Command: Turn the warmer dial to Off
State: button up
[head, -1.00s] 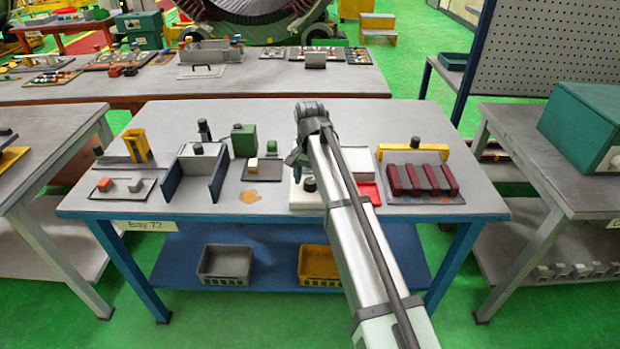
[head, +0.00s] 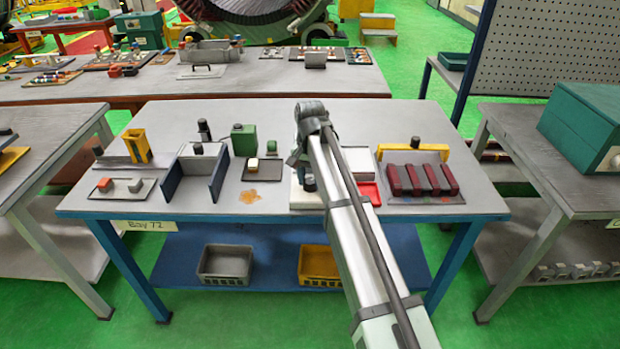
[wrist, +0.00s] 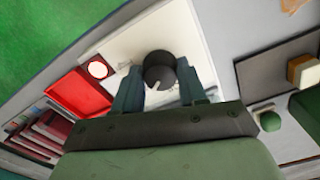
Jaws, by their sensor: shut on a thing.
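The warmer is a white box (head: 304,199) at the front of the bench, right of centre, partly hidden behind my arm in the head view. Its black round dial (head: 309,184) is on top. In the wrist view the dial (wrist: 160,66) has a pale pointer line on its side nearest my gripper, and the warmer's white top (wrist: 135,42) surrounds it. My gripper (wrist: 158,84) is shut on the dial, one finger on each side. Small marks beside the dial are too blurred to read. The fingers are hidden in the head view.
A red tray (wrist: 75,98) lies beside the warmer. A white disc with a red rim (wrist: 98,69) is near the dial. A dark mat with a pale block (head: 253,163) is to the left, and dark red bars (head: 424,180) stand to the right. An orange spill (head: 250,196) marks the bench.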

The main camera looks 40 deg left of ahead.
aim_at(311, 181)
jog(key=n, duration=0.5)
jog(key=shift+n, duration=0.3)
jog(key=n, duration=0.5)
jog(key=shift+w+n, duration=0.1)
jog(key=shift+n, duration=0.2)
dwell(0.3)
jog(key=o, duration=1.1)
jog(key=shift+c, duration=0.2)
notch_tip(311, 181, up, 14)
jog(key=shift+f, duration=0.1)
